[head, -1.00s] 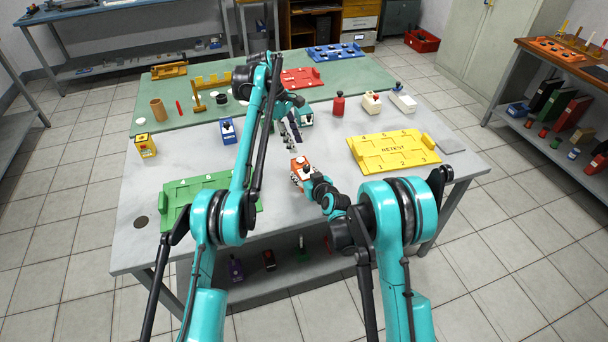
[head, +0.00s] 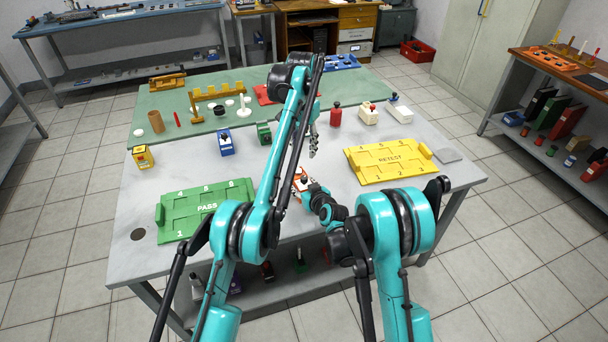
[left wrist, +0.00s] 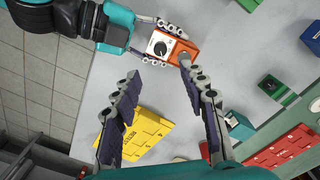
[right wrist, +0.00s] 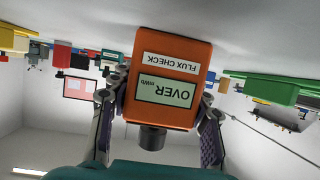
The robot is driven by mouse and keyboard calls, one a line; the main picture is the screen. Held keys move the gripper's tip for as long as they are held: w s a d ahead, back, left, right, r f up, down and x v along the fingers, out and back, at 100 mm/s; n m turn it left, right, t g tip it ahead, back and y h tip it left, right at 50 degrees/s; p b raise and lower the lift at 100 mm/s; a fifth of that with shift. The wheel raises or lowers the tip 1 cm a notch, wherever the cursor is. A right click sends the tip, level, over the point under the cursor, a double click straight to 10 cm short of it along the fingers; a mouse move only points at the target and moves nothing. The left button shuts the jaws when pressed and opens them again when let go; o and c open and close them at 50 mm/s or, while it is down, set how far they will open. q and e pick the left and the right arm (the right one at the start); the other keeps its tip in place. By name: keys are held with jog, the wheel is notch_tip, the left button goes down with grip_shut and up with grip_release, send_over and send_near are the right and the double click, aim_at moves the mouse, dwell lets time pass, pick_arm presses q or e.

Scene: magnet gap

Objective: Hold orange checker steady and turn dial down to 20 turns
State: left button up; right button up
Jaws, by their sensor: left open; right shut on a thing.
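My right gripper (right wrist: 163,95) is shut on the checker (right wrist: 178,55), one finger on each side. In the right wrist view its display reads OVER mWb, upside down, under a FLUX CHECK label. My left gripper (head: 313,147) is open and empty above the table, apart from the dial.
The green PASS tray (head: 180,229) lies left and the yellow RETEST tray (head: 388,161) right. Blue (head: 227,143) and green (head: 264,134) blocks, a red bottle-like piece (head: 336,115) and white blocks (head: 369,113) stand behind. Bare table surrounds the checker.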

aim_at(304, 178)
pick_arm(q)
jog(key=shift+m, duration=0.5)
notch_tip(304, 178, down, 12)
jog(key=shift+d+r, duration=0.1)
grip_shut()
